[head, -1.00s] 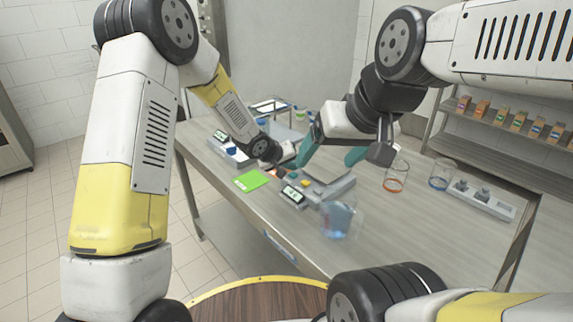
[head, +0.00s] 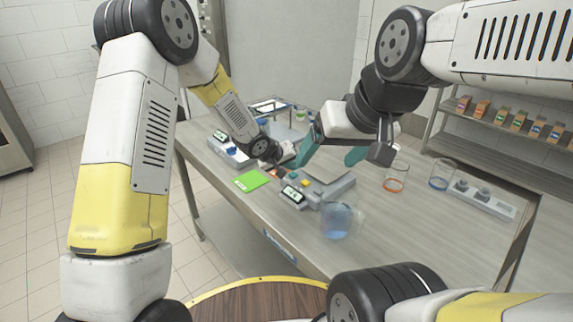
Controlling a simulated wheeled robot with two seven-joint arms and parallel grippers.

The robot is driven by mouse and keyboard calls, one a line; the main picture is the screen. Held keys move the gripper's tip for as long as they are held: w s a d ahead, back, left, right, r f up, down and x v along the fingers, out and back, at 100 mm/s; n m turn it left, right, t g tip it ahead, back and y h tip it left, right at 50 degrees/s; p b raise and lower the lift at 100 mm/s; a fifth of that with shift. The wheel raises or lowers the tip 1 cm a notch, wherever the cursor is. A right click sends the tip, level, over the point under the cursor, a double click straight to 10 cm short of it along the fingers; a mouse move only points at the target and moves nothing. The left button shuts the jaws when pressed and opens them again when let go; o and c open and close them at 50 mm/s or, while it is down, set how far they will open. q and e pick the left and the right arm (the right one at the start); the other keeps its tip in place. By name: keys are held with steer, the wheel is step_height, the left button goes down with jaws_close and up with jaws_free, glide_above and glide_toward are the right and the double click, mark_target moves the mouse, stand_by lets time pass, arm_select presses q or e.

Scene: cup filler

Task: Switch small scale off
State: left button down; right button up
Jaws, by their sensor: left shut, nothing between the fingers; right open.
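A grey scale (head: 338,187) stands on the table, with a lit display (head: 292,194) and small yellow and green buttons at its front left. Another device with a small display (head: 220,136) stands farther back at the left, partly behind my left arm. I cannot tell for sure which one is the small scale. My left gripper (head: 279,167) is shut and empty, low at the grey scale's back-left side; its tips are small and hard to make out. My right gripper (head: 332,154) is open and empty above the back of the grey scale, teal fingers apart.
A clear beaker with blue liquid (head: 337,222) stands in front of the grey scale. A green sheet (head: 251,180) lies to its left. Two glasses, orange-rimmed (head: 396,178) and blue-rimmed (head: 440,176), and a grey panel with knobs (head: 482,197) stand at the right. The table's front is clear.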

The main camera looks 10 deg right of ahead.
mark_target(292, 175)
arm_select(q)
steer(key=shift+f, duration=0.1)
stand_by(0.3)
steer(key=shift+f, duration=0.55)
stand_by(0.4)
steer(key=shift+r, duration=0.65)
step_height(292, 175, up, 6)
stand_by(0.6)
